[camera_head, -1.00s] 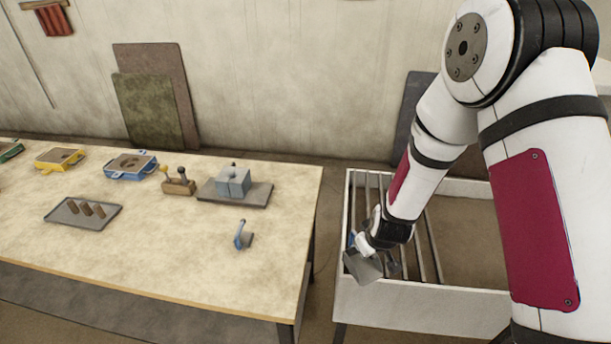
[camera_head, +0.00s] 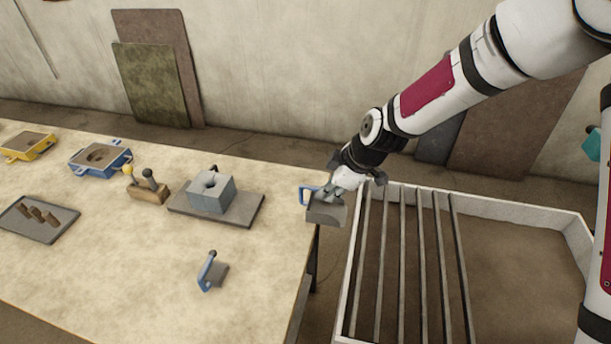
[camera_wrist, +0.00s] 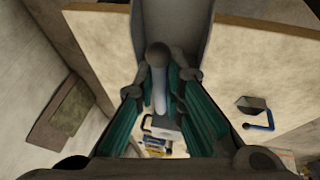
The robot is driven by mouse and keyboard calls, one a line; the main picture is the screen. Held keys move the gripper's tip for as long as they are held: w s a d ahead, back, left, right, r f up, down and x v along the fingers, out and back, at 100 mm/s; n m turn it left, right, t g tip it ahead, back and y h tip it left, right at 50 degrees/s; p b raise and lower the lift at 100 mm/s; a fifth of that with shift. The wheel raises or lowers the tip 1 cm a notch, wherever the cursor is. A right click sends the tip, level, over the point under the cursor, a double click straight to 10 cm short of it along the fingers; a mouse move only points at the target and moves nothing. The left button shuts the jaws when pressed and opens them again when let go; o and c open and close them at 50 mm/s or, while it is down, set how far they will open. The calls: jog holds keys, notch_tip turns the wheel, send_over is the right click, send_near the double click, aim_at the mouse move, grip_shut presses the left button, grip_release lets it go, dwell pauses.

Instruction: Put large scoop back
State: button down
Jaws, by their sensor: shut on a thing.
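A large grey scoop (camera_head: 326,212) with a blue handle is held in my gripper (camera_head: 342,186) at the table's right end. In the head view it overlaps the table's right edge. The wrist view shows my gripper (camera_wrist: 160,95) shut around the scoop's handle, with the scoop's grey body (camera_wrist: 172,28) beyond it. A smaller scoop (camera_head: 213,271) with a blue handle and dark knob rests on the table (camera_head: 130,265) near the front right. It also shows at the right of the wrist view (camera_wrist: 258,115).
On the table stand a grey block mould (camera_head: 211,192) on a board, a wooden holder (camera_head: 148,191) with two knobbed tools, a blue box (camera_head: 100,160), a yellow box (camera_head: 28,146) and a tray (camera_head: 38,220). A white-walled bin (camera_head: 520,210) with bars stands right. Table space around the small scoop is clear.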

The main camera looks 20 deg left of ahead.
jog(key=w+a+f, duration=0.1)
jog(key=w+a, duration=0.2)
jog(key=w+a+f, duration=0.2)
jog(key=w+a, duration=0.2)
jog(key=w+a+f+p, duration=0.1)
jog(key=w+a+f, duration=0.1)
jog(key=w+a, duration=0.1)
jog(key=shift+w+a, duration=0.3)
jog(key=shift+f, duration=0.1)
jog(key=c, duration=1.8)
grip_release()
jog(key=shift+o, duration=0.6)
jog(key=shift+r, duration=0.25)
jog(key=v, duration=1.1)
jog(key=shift+d+r+b, duration=0.2)
jog(key=shift+r+b, duration=0.1)
jog(key=shift+r, duration=0.05)
